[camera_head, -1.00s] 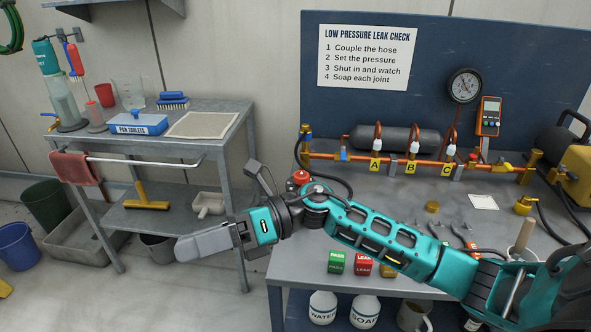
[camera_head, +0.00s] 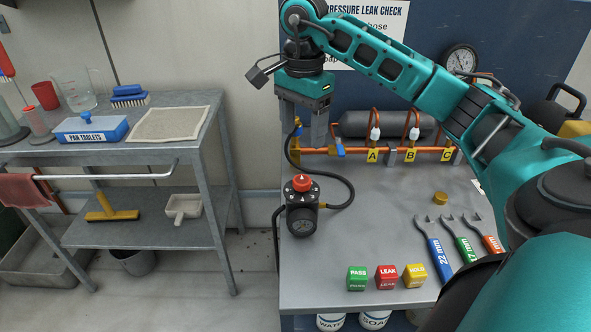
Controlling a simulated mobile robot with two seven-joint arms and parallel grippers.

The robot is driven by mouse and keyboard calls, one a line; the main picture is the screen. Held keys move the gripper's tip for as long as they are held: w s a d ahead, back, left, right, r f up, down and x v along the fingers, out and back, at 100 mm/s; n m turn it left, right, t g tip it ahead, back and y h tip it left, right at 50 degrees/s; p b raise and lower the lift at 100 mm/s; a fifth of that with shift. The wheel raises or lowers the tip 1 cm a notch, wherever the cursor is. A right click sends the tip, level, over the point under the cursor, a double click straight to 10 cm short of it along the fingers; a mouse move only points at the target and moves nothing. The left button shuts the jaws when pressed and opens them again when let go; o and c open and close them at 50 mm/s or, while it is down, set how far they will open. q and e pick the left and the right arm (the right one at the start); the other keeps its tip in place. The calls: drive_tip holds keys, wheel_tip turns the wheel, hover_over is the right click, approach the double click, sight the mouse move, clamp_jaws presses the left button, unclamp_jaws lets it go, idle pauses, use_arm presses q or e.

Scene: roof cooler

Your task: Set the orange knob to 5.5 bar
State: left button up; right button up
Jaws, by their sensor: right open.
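The orange knob (camera_head: 302,183) sits on top of the black regulator (camera_head: 301,201), which stands upright at the left edge of the bench. A small dark gauge (camera_head: 302,222) faces forward on the regulator; its reading is too small to tell. My right gripper (camera_head: 301,132) is open and empty, with its grey fingers pointing down above and behind the knob, apart from it. Its fingertips show in front of the pipe's left end. My left gripper is out of view.
A black hose (camera_head: 345,182) loops from the regulator to the copper pipe (camera_head: 360,151). Three wrenches (camera_head: 437,245) and several coloured blocks (camera_head: 387,277) lie on the grey bench (camera_head: 370,225) to the right. A wall gauge (camera_head: 461,60) hangs behind. A metal cart (camera_head: 205,150) stands left.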

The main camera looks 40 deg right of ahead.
sight(302, 180)
wheel_tip(302, 180, down, 11)
drive_tip(key=shift+s+f+b, duration=0.1)
drive_tip(key=shift+f+b, duration=0.1)
drive_tip(key=shift+b, duration=0.1)
drive_tip(key=c, duration=1.1)
